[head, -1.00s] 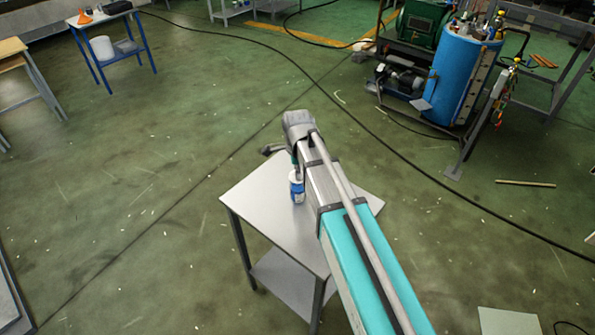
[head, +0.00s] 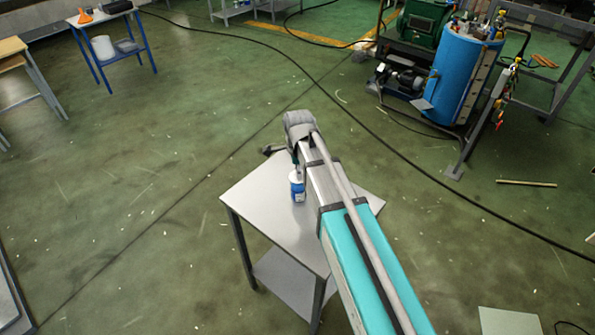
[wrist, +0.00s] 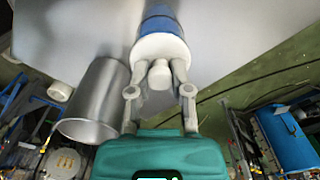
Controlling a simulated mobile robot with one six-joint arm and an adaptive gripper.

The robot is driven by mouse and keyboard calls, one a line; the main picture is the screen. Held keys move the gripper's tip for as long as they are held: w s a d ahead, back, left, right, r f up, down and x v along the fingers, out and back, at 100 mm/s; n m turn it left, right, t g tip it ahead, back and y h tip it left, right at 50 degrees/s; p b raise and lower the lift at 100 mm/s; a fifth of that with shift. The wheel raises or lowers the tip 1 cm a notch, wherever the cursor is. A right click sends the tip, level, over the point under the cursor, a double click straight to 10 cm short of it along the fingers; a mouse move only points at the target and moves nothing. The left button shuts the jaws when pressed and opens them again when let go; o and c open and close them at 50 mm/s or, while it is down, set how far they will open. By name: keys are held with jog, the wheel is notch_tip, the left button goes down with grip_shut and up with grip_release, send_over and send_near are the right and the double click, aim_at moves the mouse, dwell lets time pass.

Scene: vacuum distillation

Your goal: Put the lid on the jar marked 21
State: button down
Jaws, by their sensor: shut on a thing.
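A blue and white jar (head: 297,190) stands upright on the small grey table, just left of my arm in the head view. The wrist view shows the blue jar (wrist: 158,24) end-on, with a white lid (wrist: 160,47) over its mouth. My gripper (wrist: 160,74) is shut on the lid's pale knob, one finger on each side. The lid appears lined up with the jar, but I cannot tell whether it is fully seated. No number is readable on the jar. My gripper is mostly hidden by the arm in the head view.
A shiny metal cylinder (wrist: 95,100) is close left of my gripper in the wrist view, with a small white round piece (wrist: 60,91) beside it. The table (head: 255,200) has bare room left of the jar. A blue tank (head: 463,75) is farther off.

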dwell(0.4)
jog(key=shift+c, duration=2.3)
grip_release()
jog(key=o, duration=0.5)
jog(key=shift+c, duration=0.2)
jog(key=shift+r, duration=0.2)
jog(key=shift+r+p, duration=3.3)
jog(key=shift+p, duration=0.2)
